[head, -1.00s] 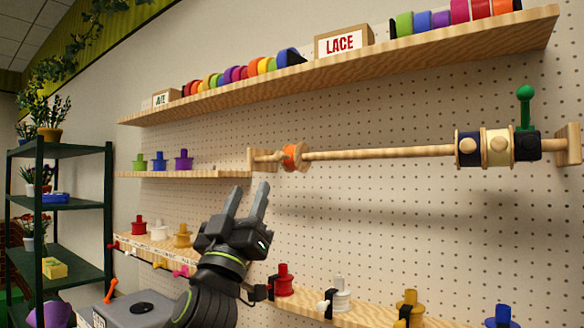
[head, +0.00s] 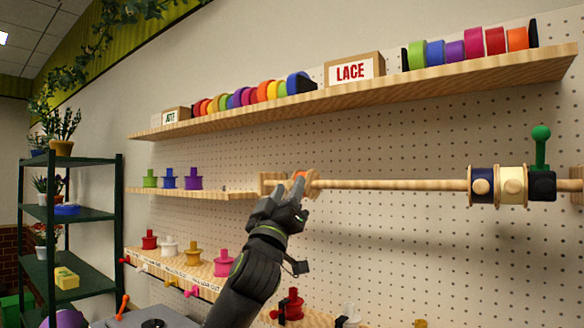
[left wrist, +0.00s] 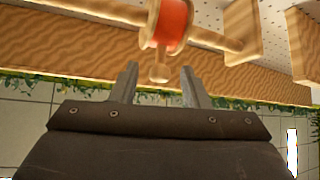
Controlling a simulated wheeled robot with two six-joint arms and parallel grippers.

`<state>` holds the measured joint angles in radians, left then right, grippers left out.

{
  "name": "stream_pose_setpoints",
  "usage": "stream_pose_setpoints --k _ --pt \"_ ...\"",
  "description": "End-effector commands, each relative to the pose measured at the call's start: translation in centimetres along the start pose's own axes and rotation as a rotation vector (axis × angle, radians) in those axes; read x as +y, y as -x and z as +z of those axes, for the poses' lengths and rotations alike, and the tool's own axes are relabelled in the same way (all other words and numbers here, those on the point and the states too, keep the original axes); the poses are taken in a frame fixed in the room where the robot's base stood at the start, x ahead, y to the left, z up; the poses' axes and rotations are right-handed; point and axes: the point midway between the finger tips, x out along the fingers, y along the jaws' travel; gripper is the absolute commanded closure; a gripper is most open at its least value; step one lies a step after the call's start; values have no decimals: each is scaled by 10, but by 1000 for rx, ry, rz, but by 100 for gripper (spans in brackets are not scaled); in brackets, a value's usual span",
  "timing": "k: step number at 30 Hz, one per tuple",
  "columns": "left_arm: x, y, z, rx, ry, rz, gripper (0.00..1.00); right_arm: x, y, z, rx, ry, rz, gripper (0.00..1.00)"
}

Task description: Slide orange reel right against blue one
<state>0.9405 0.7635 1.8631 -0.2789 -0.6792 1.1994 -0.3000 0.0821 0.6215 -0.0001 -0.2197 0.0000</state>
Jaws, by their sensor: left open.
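The orange reel (head: 300,176) with pale wooden flanges sits on the horizontal wooden rod (head: 390,184), close to its left end. It also shows in the left wrist view (left wrist: 172,22), with a wooden knob (left wrist: 159,72) pointing toward my gripper. My left gripper (head: 288,192) is at the reel and partly covers it. In the left wrist view its two fingers (left wrist: 158,86) are open, one on each side of the knob, with gaps visible. The dark blue reel (head: 481,196) is far right on the rod. My right gripper is not in view.
A cream reel (head: 513,198) and a black clamp with a green handle (head: 541,150) are right of the blue reel. The rod between the orange and blue reels is clear. A shelf of ribbons (head: 440,80) runs above; a spool shelf (head: 200,266) lies below.

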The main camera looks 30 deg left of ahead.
Motion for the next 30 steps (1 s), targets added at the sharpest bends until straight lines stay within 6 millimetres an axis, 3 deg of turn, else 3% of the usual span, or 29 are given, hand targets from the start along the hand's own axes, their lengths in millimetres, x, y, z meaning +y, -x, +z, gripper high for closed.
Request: stream_pose_setpoints --k 1,7,19,28,30 --pt "2 -12 -3 0 1 -1 58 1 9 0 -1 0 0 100" --pt "1 -31 -1 0 0 0 58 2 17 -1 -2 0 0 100" --pt "0 -35 0 0 -1 1 60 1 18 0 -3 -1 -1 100" --pt "0 -35 0 0 -1 1 99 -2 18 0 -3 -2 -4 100" --pt "0 -35 0 0 0 1 100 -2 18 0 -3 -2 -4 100"
